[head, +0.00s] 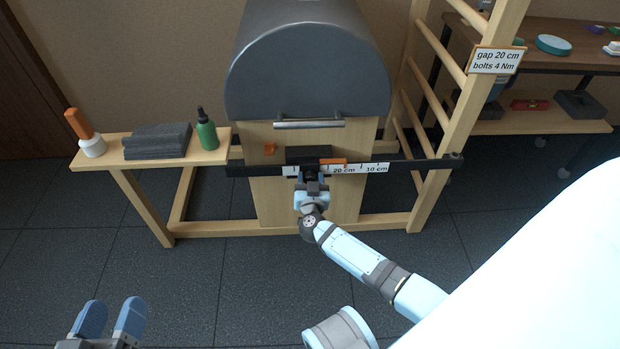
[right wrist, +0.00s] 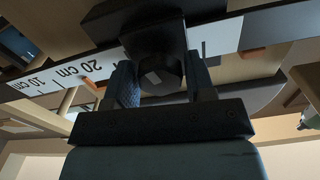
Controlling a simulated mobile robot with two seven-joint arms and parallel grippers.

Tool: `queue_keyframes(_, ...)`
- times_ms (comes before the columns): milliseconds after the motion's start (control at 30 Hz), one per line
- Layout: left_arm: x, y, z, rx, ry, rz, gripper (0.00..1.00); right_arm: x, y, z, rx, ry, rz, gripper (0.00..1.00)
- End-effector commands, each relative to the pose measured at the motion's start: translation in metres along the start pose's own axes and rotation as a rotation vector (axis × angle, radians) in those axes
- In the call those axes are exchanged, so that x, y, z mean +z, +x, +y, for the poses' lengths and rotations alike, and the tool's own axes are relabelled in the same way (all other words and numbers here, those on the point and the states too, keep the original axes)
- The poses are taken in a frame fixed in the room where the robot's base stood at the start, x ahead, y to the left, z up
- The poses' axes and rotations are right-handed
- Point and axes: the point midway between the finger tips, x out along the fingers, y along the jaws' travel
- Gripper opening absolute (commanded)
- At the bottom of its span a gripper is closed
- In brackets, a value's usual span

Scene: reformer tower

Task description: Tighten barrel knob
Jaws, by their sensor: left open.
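The dark barrel knob (right wrist: 162,78) sits on a black carriage block (right wrist: 135,22) on the scale rail and shows between my right gripper's fingers in the right wrist view. My right gripper (head: 311,184) is at the front of the rail (head: 405,165), below the grey barrel (head: 305,70). Its two fingers lie against opposite sides of the knob, with no clear gap visible. In the head view the gripper mostly hides the knob. An orange marker (head: 332,161) is on the rail near the 20 cm mark. My left gripper (head: 113,303) is open and empty, low at the left.
A sign (head: 496,61) on the ladder post reads gap 20 cm, bolts 4 Nm. A side bench (head: 95,155) holds a green bottle (head: 207,130), dark pads (head: 157,141) and an orange-handled white item (head: 90,140). Shelves (head: 545,123) stand at right. The floor at left is clear.

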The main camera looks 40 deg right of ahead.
Motion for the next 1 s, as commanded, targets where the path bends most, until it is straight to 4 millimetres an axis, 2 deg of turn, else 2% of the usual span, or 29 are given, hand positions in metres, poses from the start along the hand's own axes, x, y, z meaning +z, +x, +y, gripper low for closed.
queue_keyframes(33,0.0,0.0,0.0,0.0,0.0,0.0,0.57,0.0,0.0,-0.001,-0.001,-0.003,-0.001,0.62)
queue_keyframes(133,0.0,0.0,0.0,0.0,0.001,0.0,0.57,0.001,-0.001,-0.001,-0.001,-0.003,-0.001,0.85)
queue_keyframes(167,0.0,0.0,0.0,0.0,0.001,0.0,0.57,0.001,-0.001,-0.001,0.0,-0.004,-0.001,0.86)
queue_keyframes(467,-0.002,0.0,0.0,0.0,0.001,-0.001,0.57,0.001,-0.003,-0.001,0.0,-0.004,-0.003,0.86)
queue_keyframes(1000,-0.025,-0.003,0.005,0.0,0.001,-0.001,0.57,0.005,-0.051,-0.004,-0.005,-0.004,-0.015,0.86)
